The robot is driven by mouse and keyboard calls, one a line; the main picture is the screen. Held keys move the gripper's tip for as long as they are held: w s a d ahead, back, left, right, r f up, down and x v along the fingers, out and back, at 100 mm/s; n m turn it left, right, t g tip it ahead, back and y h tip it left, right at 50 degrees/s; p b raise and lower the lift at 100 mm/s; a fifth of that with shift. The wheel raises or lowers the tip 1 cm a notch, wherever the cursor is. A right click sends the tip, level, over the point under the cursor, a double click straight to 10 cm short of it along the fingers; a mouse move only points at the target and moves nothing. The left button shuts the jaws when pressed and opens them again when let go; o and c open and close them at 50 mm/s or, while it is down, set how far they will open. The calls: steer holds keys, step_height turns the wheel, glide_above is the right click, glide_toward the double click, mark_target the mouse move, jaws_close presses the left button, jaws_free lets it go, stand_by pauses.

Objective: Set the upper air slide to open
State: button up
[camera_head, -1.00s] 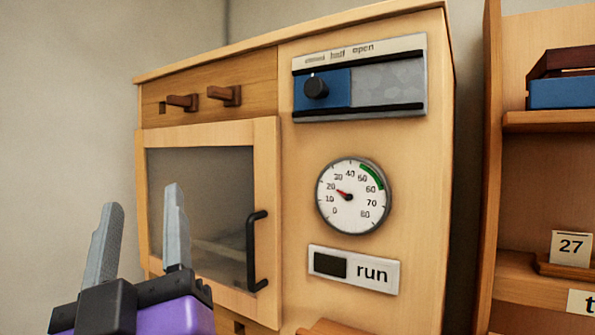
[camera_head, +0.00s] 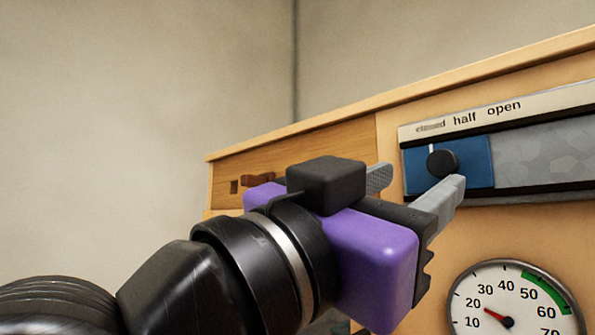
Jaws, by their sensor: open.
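The upper air slide is a blue plate (camera_head: 477,160) with a round black knob (camera_head: 441,162) in a dark-railed track on the wooden cabinet front. The blue plate is at the left end of the track, under the word "closed", which is partly blurred. The labels "half" and "open" (camera_head: 503,107) stand to the right on the pale strip. Grey plate (camera_head: 550,155) fills the track to the right. My gripper (camera_head: 410,190) is open. Its near finger lies just below and in front of the knob; its far finger is to the left. I cannot tell whether either touches the knob.
A round dial gauge (camera_head: 510,305) sits below the slide, its red needle near 20. A wooden peg (camera_head: 258,180) on a drawer-like panel shows to the left, partly behind my gripper. The wall above the cabinet is clear.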

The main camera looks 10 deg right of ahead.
mark_target(443, 165)
steer(key=p+x, duration=0.2)
steer(key=x, duration=0.5)
steer(key=shift+s, duration=0.1)
steer(key=shift+c, duration=0.2)
jaws_close()
steer(key=shift+s, duration=0.1)
stand_by(1.0)
